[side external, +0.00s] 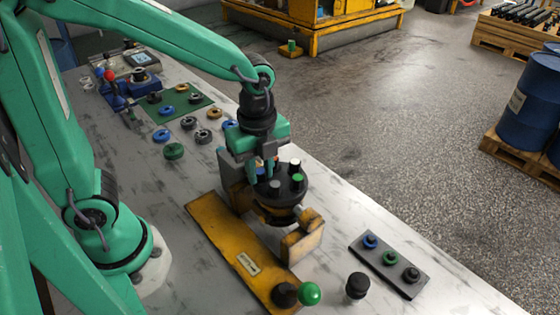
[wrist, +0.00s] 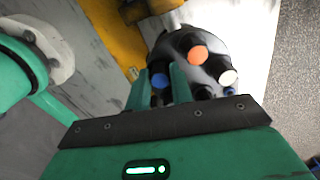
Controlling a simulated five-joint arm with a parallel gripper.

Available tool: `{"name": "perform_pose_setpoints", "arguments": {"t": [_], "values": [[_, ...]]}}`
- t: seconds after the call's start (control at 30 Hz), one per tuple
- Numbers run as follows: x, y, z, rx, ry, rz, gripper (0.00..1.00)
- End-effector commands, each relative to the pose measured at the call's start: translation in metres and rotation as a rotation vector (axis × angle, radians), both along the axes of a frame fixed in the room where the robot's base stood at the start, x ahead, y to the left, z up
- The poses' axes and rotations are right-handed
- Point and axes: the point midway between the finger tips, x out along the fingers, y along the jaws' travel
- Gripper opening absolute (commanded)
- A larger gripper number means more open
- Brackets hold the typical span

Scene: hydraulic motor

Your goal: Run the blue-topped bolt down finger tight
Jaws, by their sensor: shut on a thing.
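The dark round motor (side external: 280,196) is held upright in the yellow fixture (side external: 228,240), with several bolts with coloured tops standing in its upper face. The blue-topped bolt (wrist: 160,81) is between the two green fingers of my gripper (wrist: 161,73) in the wrist view. My gripper is shut on this bolt, over the motor's rim. In the side view my gripper (side external: 263,168) partly covers the bolt. How far the bolt is seated is hidden. An orange-topped bolt (wrist: 197,55) and a white-topped bolt (wrist: 228,77) stand close by in the wrist view.
A green-topped bolt (side external: 297,178) stands close beside my gripper. A dark tray (side external: 388,264) with several coloured pieces lies to the right. Coloured rings lie around a green mat (side external: 193,112) behind.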

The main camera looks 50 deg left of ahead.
Motion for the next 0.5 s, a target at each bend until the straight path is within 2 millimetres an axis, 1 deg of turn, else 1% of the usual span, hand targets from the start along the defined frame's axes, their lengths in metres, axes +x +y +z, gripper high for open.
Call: {"name": "perform_pose_setpoints", "arguments": {"t": [0.3,0.5], "values": [[0.0004,-0.0001,-0.0001,0.000,-0.001,-0.180,0.08],[0.0004,-0.0002,-0.0002,0.000,-0.001,-0.216,0.08]]}}
